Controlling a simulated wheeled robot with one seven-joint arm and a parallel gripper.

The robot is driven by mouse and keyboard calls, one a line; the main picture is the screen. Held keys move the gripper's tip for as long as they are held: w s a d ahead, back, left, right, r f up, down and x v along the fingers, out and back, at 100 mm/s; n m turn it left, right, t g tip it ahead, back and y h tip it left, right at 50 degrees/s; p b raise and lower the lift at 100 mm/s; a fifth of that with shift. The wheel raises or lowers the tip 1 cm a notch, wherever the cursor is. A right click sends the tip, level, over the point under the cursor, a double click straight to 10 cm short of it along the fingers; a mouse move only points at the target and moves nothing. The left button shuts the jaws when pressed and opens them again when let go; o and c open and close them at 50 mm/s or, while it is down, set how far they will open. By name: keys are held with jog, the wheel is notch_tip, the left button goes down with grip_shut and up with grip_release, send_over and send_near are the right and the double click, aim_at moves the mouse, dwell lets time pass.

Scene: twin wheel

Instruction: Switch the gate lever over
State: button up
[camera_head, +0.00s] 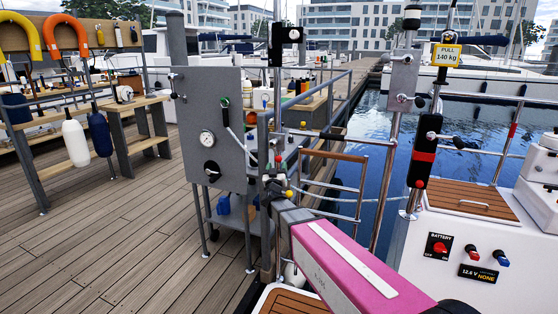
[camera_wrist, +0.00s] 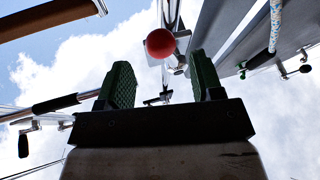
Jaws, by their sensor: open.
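A red ball knob (camera_wrist: 160,43), which looks like the end of the gate lever, shows in the wrist view just beyond my fingertips. It lies between the two green finger pads in the picture, nearer the middle than either pad. My gripper (camera_wrist: 163,75) is open and nothing is visibly held. In the head view my pink arm reaches up from the lower right, and my gripper (camera_head: 274,184) is at the gate post beside the grey panel. A small red spot (camera_head: 278,160) there seems to be the knob. Most of the lever is hidden or too small to tell.
The grey panel (camera_head: 216,120) with a gauge and black knob stands left of my gripper. Metal rails (camera_head: 345,138) and a post with a black-and-red handle (camera_head: 422,152) stand to the right. A white boat deck (camera_head: 430,255) is at lower right.

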aim_at(278, 161)
jog(key=shift+x, duration=2.7)
jog(key=shift+c, duration=0.2)
grip_shut()
jog(key=shift+d, duration=0.1)
